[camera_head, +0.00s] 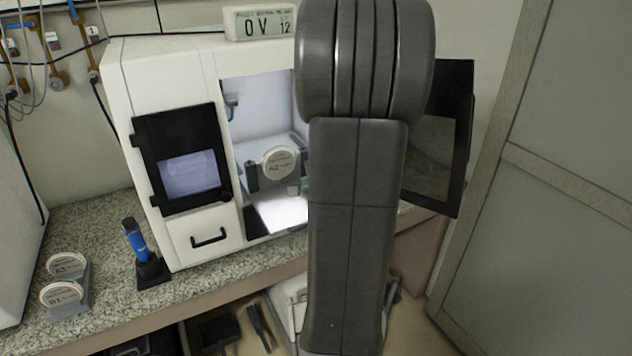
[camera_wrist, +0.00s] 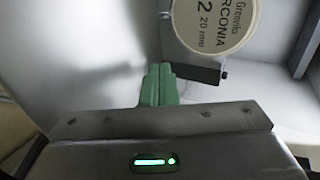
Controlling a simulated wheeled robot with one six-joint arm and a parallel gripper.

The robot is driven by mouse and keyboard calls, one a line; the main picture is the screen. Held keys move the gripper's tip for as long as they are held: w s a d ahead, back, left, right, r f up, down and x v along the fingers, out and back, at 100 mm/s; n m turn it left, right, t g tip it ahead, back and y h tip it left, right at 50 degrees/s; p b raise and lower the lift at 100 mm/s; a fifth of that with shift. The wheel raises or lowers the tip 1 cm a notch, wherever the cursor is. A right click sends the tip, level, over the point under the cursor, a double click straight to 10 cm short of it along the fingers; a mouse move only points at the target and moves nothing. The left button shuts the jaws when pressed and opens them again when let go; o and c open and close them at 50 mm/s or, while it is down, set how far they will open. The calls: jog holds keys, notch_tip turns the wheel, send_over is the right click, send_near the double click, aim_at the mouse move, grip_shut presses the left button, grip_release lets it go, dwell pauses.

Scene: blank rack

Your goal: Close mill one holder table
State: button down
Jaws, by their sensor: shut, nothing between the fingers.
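The white mill (camera_head: 185,75) stands on the counter with its chamber open. Inside, a round white blank (camera_head: 278,162) marked as zirconia sits upright in a dark holder (camera_head: 252,178). The blank also shows large at the top of the wrist view (camera_wrist: 215,22), with a dark holder part (camera_wrist: 200,72) below it. My gripper's green fingers (camera_wrist: 158,84) are together and empty, below and left of the blank in the wrist view. I cannot tell if they touch the holder. In the head view my arm covers the chamber's right side and most of my gripper.
The mill's dark door (camera_head: 436,150) stands swung open at the right. A blue tool (camera_head: 135,240) stands in a black base left of the mill. Two blanks (camera_head: 62,294) sit in a rack on the counter (camera_head: 100,215). A grey cabinet (camera_head: 560,200) is at the right.

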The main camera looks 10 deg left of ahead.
aim_at(297, 173)
jog(key=w+a, duration=0.1)
jog(key=w+a+p, duration=0.1)
jog(key=shift+w, duration=0.4)
jog(key=shift+w+a+p, duration=0.15)
jog(key=shift+w+p, duration=0.15)
jog(key=shift+w+a, duration=0.1)
jog(key=w+a+p, duration=0.1)
jog(key=w+a, duration=0.3)
jog(key=w, duration=0.2)
jog(key=w+a+p, duration=0.2)
jog(key=w+a, duration=0.2)
jog(key=w, duration=0.1)
jog(key=w+a+p, duration=0.1)
jog(key=w+a, duration=0.3)
jog(key=w, duration=0.2)
jog(key=shift+w, duration=0.45)
jog(key=shift+r, duration=0.15)
jog(key=shift+w+a+r, duration=0.1)
jog(key=shift+r, duration=0.05)
